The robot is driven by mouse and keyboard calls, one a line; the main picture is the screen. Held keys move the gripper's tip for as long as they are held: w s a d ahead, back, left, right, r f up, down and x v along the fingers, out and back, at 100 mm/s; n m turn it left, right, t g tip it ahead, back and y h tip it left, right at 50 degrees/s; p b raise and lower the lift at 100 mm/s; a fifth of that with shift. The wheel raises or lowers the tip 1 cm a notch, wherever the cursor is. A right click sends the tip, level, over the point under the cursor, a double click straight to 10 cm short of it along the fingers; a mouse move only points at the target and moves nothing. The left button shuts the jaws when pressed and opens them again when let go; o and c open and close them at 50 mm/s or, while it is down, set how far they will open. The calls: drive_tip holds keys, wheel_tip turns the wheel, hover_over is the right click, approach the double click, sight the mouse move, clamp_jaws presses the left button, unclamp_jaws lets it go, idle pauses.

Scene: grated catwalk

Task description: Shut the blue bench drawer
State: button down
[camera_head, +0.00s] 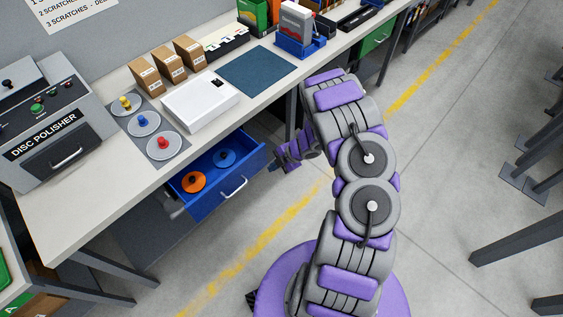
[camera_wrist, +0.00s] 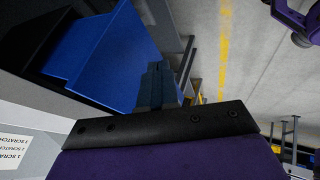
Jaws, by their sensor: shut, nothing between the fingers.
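The blue bench drawer (camera_head: 233,187) stands pulled out from under the bench, with its grey handle on the front panel. In the wrist view, the shut fingers (camera_wrist: 157,85) are beside a large blue drawer surface (camera_wrist: 108,52). I cannot tell whether they touch it.
The bench top (camera_head: 75,215) above holds a disc polisher (camera_head: 45,125), a white box (camera_head: 200,101), brown cartons (camera_head: 188,52) and a mat with three coloured-knob discs. A green drawer (camera_head: 375,38) is farther along. The floor (camera_head: 440,160) to the right is open, with dark metal legs beyond.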

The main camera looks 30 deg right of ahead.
sight(256, 167)
drive_tip(key=w, duration=0.1)
drive_tip(key=w+a+f, duration=0.1)
drive_tip(key=w, duration=0.1)
drive_tip(key=w+a, duration=0.1)
drive_tip(key=shift+w+a+f+b, duration=0.15)
drive_tip(key=shift+w+f+b, duration=0.1)
drive_tip(key=shift+f+b, duration=0.15)
drive_tip(key=shift+w, duration=0.1)
